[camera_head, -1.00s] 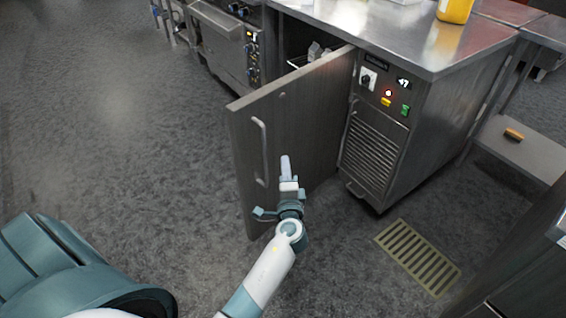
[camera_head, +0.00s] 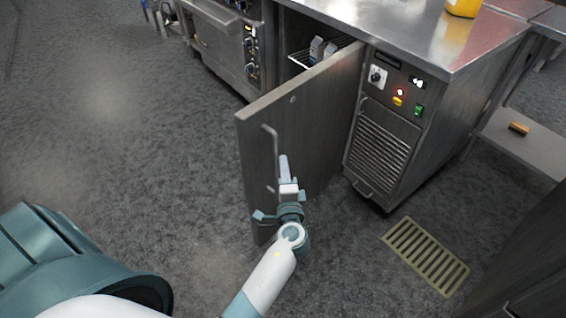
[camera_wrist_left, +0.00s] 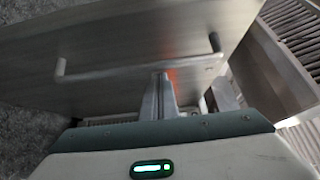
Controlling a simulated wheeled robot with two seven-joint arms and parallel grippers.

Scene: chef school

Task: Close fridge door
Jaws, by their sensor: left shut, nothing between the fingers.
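The fridge door (camera_head: 312,125) stands wide open, swung out from the steel counter unit, with its vertical bar handle (camera_head: 270,150) on the face towards me. My left gripper (camera_head: 284,160) is shut and empty in front of that face, just right of the handle. In the left wrist view, the fingertips (camera_wrist_left: 163,78) are close to the handle bar (camera_wrist_left: 130,72) and the door panel (camera_wrist_left: 190,35); I cannot tell whether they touch. The fridge opening (camera_head: 300,45) shows behind the door's top edge. My right gripper is not in view.
The fridge's control panel (camera_head: 398,88) and vent grille (camera_head: 378,150) are right of the door. A floor drain grate (camera_head: 425,255) lies at right. An oven (camera_head: 222,40) stands at back left. A yellow container (camera_head: 463,7) is on the counter. Floor left of the door is clear.

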